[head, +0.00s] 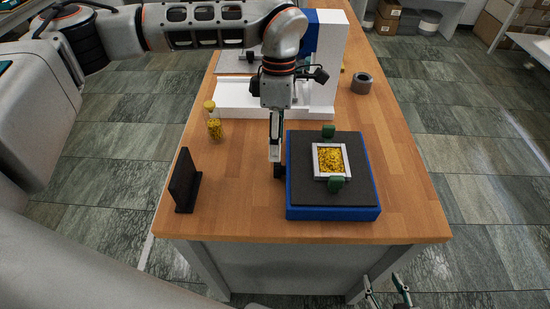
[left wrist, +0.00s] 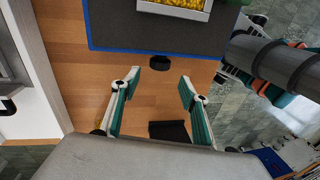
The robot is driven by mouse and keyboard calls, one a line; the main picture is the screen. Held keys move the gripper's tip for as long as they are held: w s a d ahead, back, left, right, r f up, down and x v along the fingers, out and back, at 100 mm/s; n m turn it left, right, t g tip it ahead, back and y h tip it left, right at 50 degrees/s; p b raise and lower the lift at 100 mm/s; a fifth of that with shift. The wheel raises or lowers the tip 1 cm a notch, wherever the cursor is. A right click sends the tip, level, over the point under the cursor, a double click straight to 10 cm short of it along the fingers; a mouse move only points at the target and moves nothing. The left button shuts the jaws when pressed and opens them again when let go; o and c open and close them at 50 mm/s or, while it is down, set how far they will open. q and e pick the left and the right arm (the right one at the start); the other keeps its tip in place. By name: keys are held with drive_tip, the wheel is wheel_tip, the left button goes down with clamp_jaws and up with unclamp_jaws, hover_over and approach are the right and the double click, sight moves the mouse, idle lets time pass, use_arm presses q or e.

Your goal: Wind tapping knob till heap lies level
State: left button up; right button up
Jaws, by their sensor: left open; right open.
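The tapping unit is a blue box (head: 333,214) with a dark top. A black knob (head: 279,171) sticks out of its left side; it also shows in the left wrist view (left wrist: 160,62). A white square tray (head: 317,161) on top holds a heap of yellow pieces (head: 331,159), with a green clamp at its far and near sides. How level the heap is I cannot tell. My left gripper (head: 275,158) is open beside the box; in the left wrist view the knob lies just beyond its fingertips, near the gap between them. My right gripper (head: 387,284) is open and empty below the table's front edge.
A black upright plate (head: 184,182) stands on the wooden table at the left. A jar of yellow pieces (head: 214,128) stands behind it. A white and blue press (head: 327,62) is at the back, with a grey ring (head: 362,83) to its right.

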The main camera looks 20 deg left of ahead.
sight(276, 164)
use_arm(q)
drive_tip(key=f, duration=0.2)
drive_tip(key=s+f, duration=0.1)
drive_tip(key=f, duration=0.4)
drive_tip(key=shift+s+d+f, duration=0.15)
drive_tip(key=c, duration=1.1)
